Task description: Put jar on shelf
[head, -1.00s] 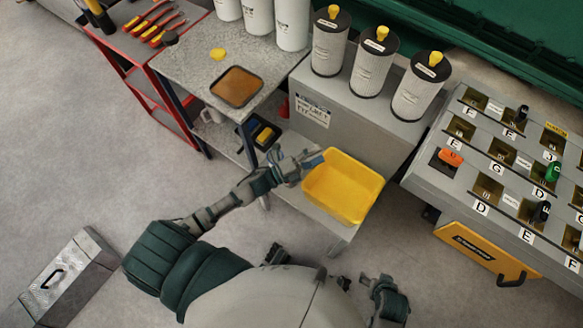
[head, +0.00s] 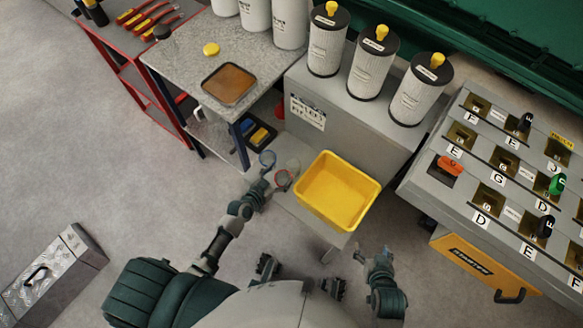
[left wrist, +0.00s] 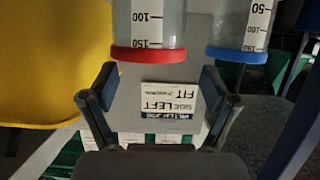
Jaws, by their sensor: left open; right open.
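Small clear jars stand by the grey lower shelf (head: 290,205) left of the yellow bin. The blue-rimmed jar (head: 267,158) and the red-rimmed jar (head: 283,180) show small in the head view. In the left wrist view, the red-rimmed jar (left wrist: 149,52) lies ahead of the gap between my fingers, and the blue-rimmed jar (left wrist: 237,54) is to its right. Both carry white graduated scales. My left gripper (head: 264,178) is open and empty near the jars; its fingers also show in the left wrist view (left wrist: 158,88). My right gripper (head: 373,253) is open, low in front.
The yellow bin (head: 360,190) stands right of the jars. The grey cabinet (head: 335,115) carries tall filter canisters. The table (head: 190,58) at left holds a brown tray (head: 229,84). A slotted grey panel (head: 465,205) stands at right. The floor at left is largely clear.

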